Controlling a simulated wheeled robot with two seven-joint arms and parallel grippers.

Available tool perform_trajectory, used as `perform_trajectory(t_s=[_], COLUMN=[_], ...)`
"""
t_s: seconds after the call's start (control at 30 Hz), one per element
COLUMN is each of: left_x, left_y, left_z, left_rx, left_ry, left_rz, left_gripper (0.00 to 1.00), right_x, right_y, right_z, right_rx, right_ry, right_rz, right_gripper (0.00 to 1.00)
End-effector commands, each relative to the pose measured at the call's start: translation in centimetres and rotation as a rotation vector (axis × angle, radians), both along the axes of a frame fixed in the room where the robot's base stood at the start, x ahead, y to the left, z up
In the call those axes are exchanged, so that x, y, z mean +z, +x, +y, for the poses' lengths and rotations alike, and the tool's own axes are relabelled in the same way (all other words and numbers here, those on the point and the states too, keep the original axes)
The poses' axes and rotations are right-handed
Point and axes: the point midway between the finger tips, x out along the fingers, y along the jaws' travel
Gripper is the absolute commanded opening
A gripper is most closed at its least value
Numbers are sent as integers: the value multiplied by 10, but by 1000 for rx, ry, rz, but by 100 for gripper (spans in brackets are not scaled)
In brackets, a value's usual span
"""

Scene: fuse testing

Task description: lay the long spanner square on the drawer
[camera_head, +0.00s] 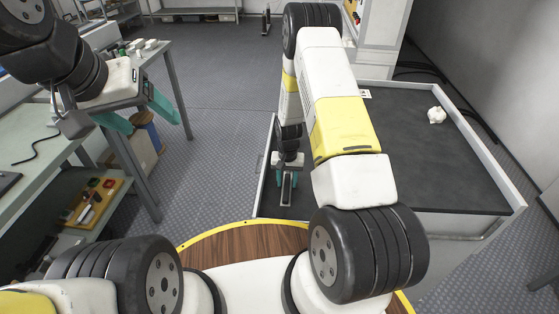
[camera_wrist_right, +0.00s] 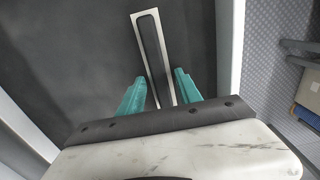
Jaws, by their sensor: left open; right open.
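The long spanner (camera_wrist_right: 149,22) appears in the right wrist view as a long, flat, pale metal bar with a dark centre strip. It lies on the dark floor of the drawer (camera_head: 418,140), slightly tilted from straight up in that view. My right gripper (camera_wrist_right: 160,78) is open, with its teal fingers on either side of the spanner's near part and visible gaps. My left gripper (camera_head: 156,124) is open and empty beside the left workbench.
A small white object (camera_head: 436,115) lies at the drawer's right, and a small white card (camera_head: 365,93) is at its back edge. The drawer has a pale raised rim. A workbench (camera_head: 40,150) stands left, with a coloured tray (camera_head: 95,202) on its lower shelf. The drawer's middle is clear.

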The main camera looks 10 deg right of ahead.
Motion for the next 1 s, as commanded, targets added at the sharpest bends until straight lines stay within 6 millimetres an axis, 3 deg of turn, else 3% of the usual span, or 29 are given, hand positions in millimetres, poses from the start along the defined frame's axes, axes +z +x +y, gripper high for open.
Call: perform_trajectory(t_s=[0.17,0.53,0.83,0.93,1.0], left_x=[0,0,0,0,0], left_y=[0,0,0,0,0], left_z=[0,0,0,0,0], left_rx=[0,0,0,0,0], left_ry=[0,0,0,0,0], left_rz=[0,0,0,0,0], left_gripper=[73,73,73,73,73], right_x=[18,95,132,166,201], right_y=[1,1,1,0,-4], right_z=[0,0,1,2,4], right_rx=[0,1,3,11,23], right_ry=[0,0,5,21,38], right_rz=[-3,-4,-12,-43,-79], right_gripper=[41,41,41,41,41])
